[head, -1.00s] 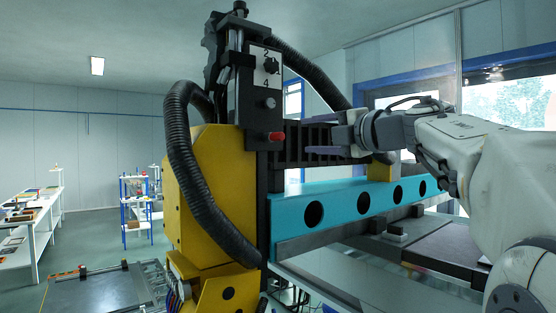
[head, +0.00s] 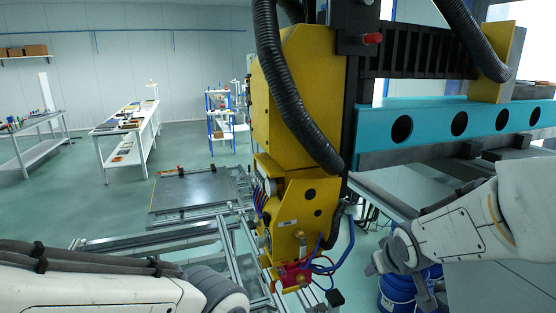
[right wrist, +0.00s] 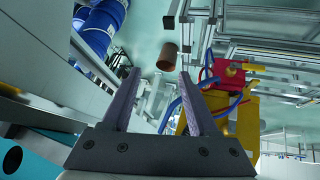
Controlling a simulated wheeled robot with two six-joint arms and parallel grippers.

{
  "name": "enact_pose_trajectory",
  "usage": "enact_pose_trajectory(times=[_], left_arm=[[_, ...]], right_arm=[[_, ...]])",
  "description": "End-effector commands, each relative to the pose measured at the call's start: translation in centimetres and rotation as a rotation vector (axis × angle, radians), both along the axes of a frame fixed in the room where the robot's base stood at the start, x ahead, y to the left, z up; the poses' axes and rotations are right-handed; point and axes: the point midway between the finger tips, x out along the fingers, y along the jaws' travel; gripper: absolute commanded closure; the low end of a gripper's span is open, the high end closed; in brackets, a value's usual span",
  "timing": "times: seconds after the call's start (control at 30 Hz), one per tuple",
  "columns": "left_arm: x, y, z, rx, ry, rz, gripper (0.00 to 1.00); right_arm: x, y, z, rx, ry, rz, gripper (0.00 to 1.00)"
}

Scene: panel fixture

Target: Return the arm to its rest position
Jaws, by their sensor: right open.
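My right arm comes in from the right in the head view, and its gripper (head: 400,278) hangs low in front of a blue drum (head: 392,303). In the right wrist view the same gripper (right wrist: 160,85) has its two grey fingers well apart with nothing between them. The yellow machine head (head: 295,110) stands to the left of this gripper, apart from it. A red knob (head: 372,38) shows on the machine's dark column, away from the gripper. My left forearm lies across the lower left of the head view; its gripper is out of sight.
A teal beam (head: 430,122) with round holes runs to the right above my right arm. A red block (head: 294,275) with blue hoses hangs under the yellow head. A metal frame (head: 165,239) stands at lower left. Open floor and white tables (head: 130,128) lie beyond.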

Motion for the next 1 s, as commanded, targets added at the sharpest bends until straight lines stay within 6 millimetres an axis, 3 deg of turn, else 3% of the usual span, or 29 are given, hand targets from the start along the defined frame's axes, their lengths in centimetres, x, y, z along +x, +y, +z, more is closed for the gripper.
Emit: enact_pose_trajectory(times=[0.03,0.1,0.3,0.47,0.7,0.83,1.0], left_arm=[[0.0,0.0,0.0,0.000,0.000,0.000,1.00],[0.0,0.0,0.0,0.000,0.000,0.000,1.00],[0.0,0.0,-0.1,0.000,0.000,0.000,1.00],[0.0,0.0,-2.0,0.000,0.000,0.000,1.00],[0.0,0.0,-4.3,0.000,0.000,0.000,1.00],[0.0,0.0,-5.0,0.000,0.000,0.000,1.00],[0.0,0.0,-5.1,0.000,0.000,0.000,1.00]], right_arm=[[-2.1,0.9,-2.1,0.035,0.079,-0.023,0.40],[-4.9,2.0,-4.4,0.079,0.178,-0.057,0.40],[-12.8,5.0,-9.0,0.179,0.436,-0.142,0.40],[-14.8,10.5,-8.6,0.143,0.476,0.054,0.40],[-21.3,16.5,-8.2,0.080,0.578,0.332,0.40],[-24.2,17.9,-7.9,0.050,0.619,0.438,0.40],[-25.5,18.2,-7.7,0.036,0.638,0.479,0.40]])
